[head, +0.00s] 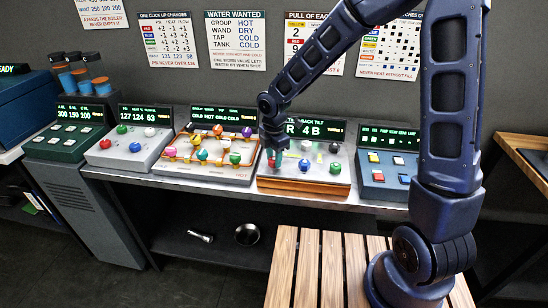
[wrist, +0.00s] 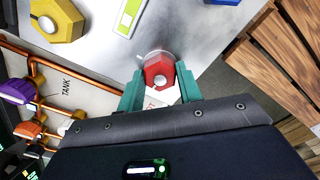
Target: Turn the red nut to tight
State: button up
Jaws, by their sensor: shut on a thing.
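The red nut (wrist: 158,74) is a red hexagonal knob with a pale round centre, on a grey metal panel in the wrist view. My gripper (wrist: 160,86) has its two green fingers shut on opposite sides of it. In the head view my gripper (head: 272,157) reaches down to the left side of the tilt panel (head: 312,187), which has a wooden front edge. The nut is mostly hidden there behind the fingers. A pale mark curves beside the nut on the panel; its setting is too small to read.
A yellow hexagonal nut (wrist: 57,20) and a green level vial (wrist: 127,16) lie near on the same panel. Copper pipes with coloured valves (head: 211,156) stand on the panel to the left. A blue button box (head: 386,182) stands to the right. A slatted wooden surface (head: 318,262) is in front.

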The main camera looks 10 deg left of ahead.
jog(key=m, duration=0.4)
jog(key=shift+m, duration=0.3)
jog(key=m, duration=0.4)
jog(key=shift+m, duration=0.3)
jog(key=m, duration=0.4)
jog(key=shift+m, duration=2.2)
jog(key=o, duration=1)
